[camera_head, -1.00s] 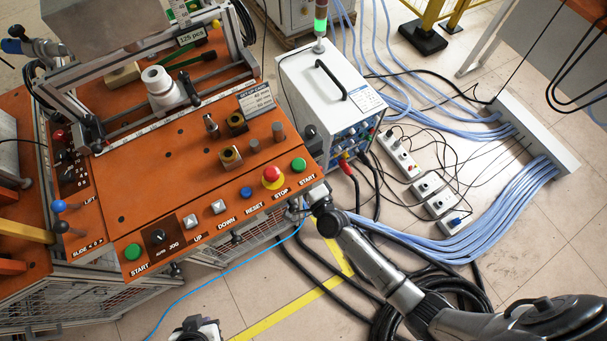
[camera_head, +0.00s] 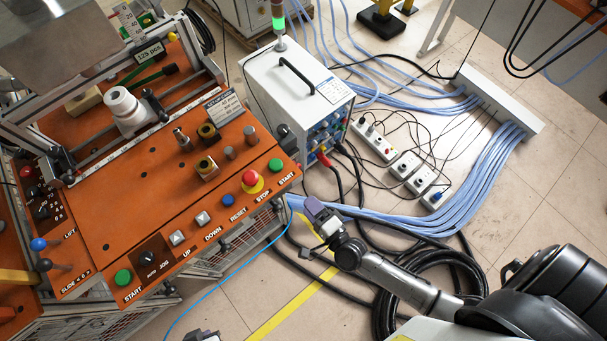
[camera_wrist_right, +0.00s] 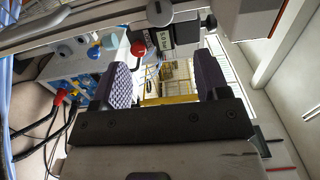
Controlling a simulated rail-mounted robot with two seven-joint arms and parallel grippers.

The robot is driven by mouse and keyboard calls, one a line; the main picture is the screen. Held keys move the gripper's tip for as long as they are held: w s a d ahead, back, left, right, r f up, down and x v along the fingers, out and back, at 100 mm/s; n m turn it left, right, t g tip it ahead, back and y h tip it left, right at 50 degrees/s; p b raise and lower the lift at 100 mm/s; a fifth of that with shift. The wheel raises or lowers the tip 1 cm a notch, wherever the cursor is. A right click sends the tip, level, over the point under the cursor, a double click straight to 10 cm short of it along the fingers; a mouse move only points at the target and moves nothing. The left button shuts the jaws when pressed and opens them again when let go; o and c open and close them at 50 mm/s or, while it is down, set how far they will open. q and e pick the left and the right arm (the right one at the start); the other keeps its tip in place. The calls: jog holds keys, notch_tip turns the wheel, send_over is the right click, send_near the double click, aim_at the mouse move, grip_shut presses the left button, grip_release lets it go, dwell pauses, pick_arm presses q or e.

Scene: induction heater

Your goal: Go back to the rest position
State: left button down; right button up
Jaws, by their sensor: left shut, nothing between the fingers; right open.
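My right gripper (camera_head: 318,216) is just off the right front corner of the orange control panel (camera_head: 130,212), over the floor and in front of the white generator box (camera_head: 298,85). In the right wrist view its two purple fingers (camera_wrist_right: 163,87) stand apart, with nothing held between them. My left gripper (camera_head: 201,336) shows only as a sliver at the bottom edge of the head view. It is shut and empty, below the panel's front edge; most of it is hidden.
The panel carries a red stop button (camera_head: 252,180), a green start button (camera_head: 275,166) and brass fittings (camera_head: 206,168). Black cables (camera_head: 440,265) and blue hoses (camera_head: 440,222) lie on the floor near my right arm. Power strips (camera_head: 373,143) lie behind them.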

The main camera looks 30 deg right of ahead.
jog(key=shift+s, duration=0.4)
dwell(0.4)
